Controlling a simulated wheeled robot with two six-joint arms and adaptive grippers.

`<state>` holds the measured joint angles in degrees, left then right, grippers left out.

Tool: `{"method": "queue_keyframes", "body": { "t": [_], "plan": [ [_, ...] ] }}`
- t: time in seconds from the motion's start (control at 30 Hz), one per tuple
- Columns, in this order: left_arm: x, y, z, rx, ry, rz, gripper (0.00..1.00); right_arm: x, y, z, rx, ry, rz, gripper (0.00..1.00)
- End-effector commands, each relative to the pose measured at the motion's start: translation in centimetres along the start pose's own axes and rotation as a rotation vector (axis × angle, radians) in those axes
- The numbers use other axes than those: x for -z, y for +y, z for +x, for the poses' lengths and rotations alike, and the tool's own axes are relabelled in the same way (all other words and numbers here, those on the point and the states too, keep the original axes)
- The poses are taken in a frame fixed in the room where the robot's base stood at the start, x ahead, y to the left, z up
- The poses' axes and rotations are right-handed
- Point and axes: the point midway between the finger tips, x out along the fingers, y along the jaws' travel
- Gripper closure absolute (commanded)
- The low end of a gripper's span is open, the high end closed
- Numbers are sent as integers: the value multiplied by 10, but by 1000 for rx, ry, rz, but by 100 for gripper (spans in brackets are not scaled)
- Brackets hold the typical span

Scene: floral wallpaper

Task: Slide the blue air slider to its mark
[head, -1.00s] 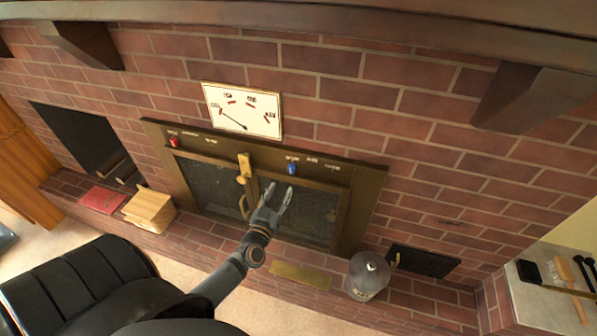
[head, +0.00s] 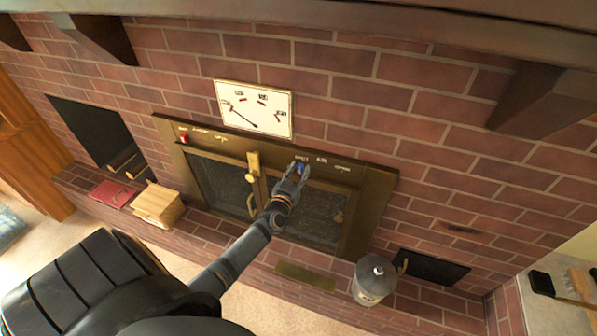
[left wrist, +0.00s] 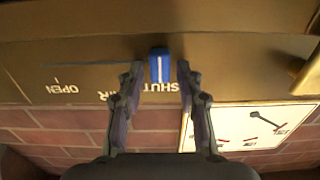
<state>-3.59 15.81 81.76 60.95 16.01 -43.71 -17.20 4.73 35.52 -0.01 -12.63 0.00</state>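The blue air slider (head: 301,166) sits on the top rail of the brass stove front (head: 370,180), at the right half. In the left wrist view the slider (left wrist: 160,67) stands by the SHUT lettering. A thin line runs left from it towards the OPEN lettering, with a small tick mark (left wrist: 56,79) above that word. My left gripper (head: 295,174) is at the slider in the head view. Its two fingers stand on either side of the slider, with narrow gaps visible, so it is open around it. My right gripper is not in view.
A white gauge plate (head: 255,108) is on the bricks above the rail. A red slider (head: 183,138) is at the rail's left. A gold door latch (head: 253,163) is left of my gripper. A lidded metal can (head: 373,280) stands on the hearth at right.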

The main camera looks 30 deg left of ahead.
Motion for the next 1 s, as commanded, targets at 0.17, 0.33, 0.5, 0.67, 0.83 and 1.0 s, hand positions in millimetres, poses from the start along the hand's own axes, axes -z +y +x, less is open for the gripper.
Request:
{"method": "queue_keyframes", "body": {
  "t": [0.17,0.33,0.5,0.67,0.83,1.0],
  "plan": [
    [0,0,0,0,0,0,93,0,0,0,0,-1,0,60],
    [0,0,0,0,0,0,100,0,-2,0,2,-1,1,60],
    [0,0,0,0,0,0,100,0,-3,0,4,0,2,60],
    [1,14,0,2,0,-4,100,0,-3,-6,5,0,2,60],
    [2,62,0,2,-2,-8,100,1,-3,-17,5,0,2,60],
    [0,110,0,1,-3,-7,100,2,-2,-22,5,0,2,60]
  ]
}}
